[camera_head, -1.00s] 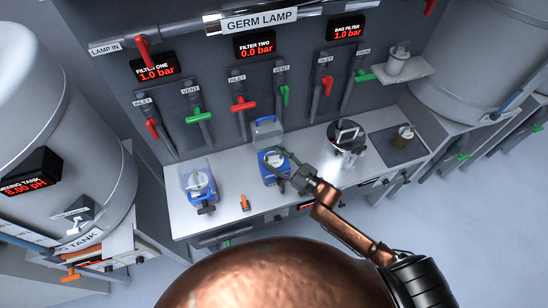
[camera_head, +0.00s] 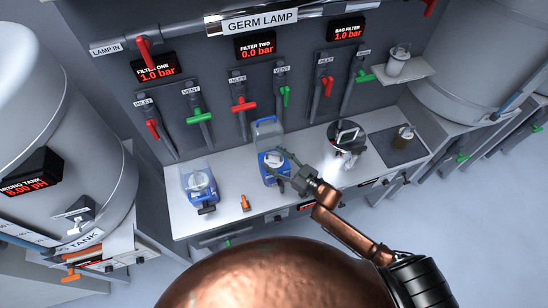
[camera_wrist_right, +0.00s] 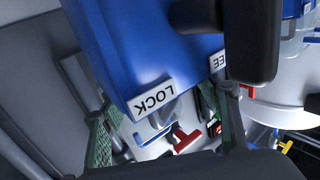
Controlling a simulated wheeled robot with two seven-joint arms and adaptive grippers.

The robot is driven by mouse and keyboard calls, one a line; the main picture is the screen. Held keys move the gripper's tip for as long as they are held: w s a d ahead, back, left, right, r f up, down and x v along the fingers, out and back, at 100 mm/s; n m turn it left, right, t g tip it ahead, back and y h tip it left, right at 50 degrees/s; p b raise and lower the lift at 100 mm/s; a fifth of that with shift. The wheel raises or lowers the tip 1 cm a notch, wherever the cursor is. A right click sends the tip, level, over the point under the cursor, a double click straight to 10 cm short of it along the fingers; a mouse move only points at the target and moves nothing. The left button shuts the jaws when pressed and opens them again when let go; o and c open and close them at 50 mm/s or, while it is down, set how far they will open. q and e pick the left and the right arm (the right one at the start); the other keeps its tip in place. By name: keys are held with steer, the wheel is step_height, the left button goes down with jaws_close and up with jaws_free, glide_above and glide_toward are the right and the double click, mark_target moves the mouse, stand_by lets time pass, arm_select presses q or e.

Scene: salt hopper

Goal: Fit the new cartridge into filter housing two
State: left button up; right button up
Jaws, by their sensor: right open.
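Filter housing two (camera_head: 266,176) is a blue body on the bench below the FILTER TWO display, which reads 0.0 bar. Its clear lid (camera_head: 268,127) stands open behind it. A pale round piece, possibly the cartridge, shows in the housing, partly hidden by my fingers. My right gripper (camera_head: 283,171) is open at the right side of the housing. In the right wrist view, the blue housing (camera_wrist_right: 150,45) with its LOCK label is close in front, and the green finger pads stand apart. A dark handle-like part (camera_wrist_right: 258,40) is at the upper right. My left gripper is out of view.
Another blue housing (camera_head: 190,190) stands to the left, and a small orange item (camera_head: 245,203) lies between them. A round dark-rimmed unit (camera_head: 346,155) and a brownish jar (camera_head: 405,133) on a dark mat are to the right. Valve handles line the back wall.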

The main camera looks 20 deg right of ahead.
mark_target(287, 169)
steer(key=shift+f+p+v, duration=0.2)
steer(key=shift+p+v, duration=0.15)
steer(key=shift+v, duration=0.65)
steer(key=shift+f+p+v, duration=0.25)
steer(key=shift+p+v, duration=0.1)
steer(key=shift+v, duration=0.7)
steer(key=shift+f+p+v, duration=0.2)
steer(key=shift+p+v, duration=0.15)
steer(key=shift+v, duration=0.65)
steer(key=shift+r, duration=0.15)
steer(key=v, duration=1.2)
steer(key=shift+s, duration=0.1)
